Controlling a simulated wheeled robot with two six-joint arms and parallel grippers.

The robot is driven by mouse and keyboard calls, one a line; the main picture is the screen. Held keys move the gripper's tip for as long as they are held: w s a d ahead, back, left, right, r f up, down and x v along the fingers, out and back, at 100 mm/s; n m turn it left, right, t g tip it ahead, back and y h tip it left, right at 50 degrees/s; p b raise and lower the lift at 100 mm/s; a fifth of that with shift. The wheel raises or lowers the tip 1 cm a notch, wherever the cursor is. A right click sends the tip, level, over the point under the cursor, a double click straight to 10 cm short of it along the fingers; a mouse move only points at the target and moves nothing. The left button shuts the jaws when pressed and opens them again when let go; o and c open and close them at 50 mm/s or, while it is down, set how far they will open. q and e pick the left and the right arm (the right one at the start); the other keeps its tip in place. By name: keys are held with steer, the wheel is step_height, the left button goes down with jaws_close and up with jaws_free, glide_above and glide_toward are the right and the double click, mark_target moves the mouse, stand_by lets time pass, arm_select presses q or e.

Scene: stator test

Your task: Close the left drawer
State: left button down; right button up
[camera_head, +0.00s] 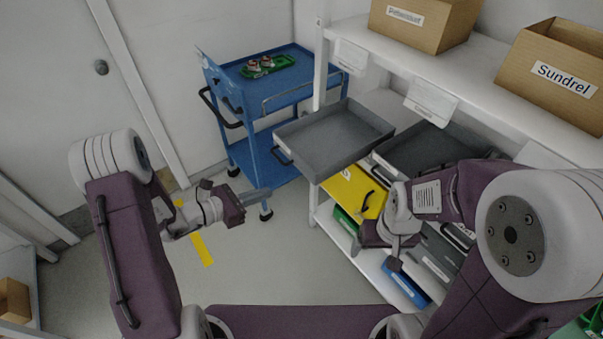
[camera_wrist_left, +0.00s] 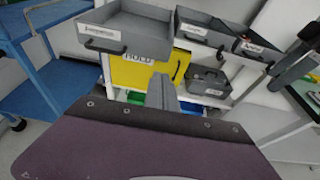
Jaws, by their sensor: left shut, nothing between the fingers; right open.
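The left drawer (camera_head: 345,128) is a grey, empty, open-topped tray pulled far out of the white shelf unit. Its dark handle (camera_head: 281,156) is on the front face; the drawer also shows in the left wrist view (camera_wrist_left: 140,30), with a white label and handle. My left gripper (camera_head: 262,194) is shut and empty, in front of and below the drawer's front face, apart from it. Its fingers show in the left wrist view (camera_wrist_left: 164,90). My right gripper (camera_head: 377,256) is open and empty, in front of the lower bins, right of the drawer.
A second grey drawer (camera_head: 420,150) stands out to the right. A yellow bin (camera_head: 352,190) sits below the left drawer. A blue cart (camera_head: 262,105) carrying a green tray stands close on the left. Cardboard boxes (camera_head: 420,28) are on the top shelf.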

arm_select(q)
steer(key=p, duration=0.2)
glide_toward(310, 176)
steer(key=x, duration=0.6)
steer(key=shift+w+d+f, duration=0.1)
steer(key=shift+w+d, duration=0.1)
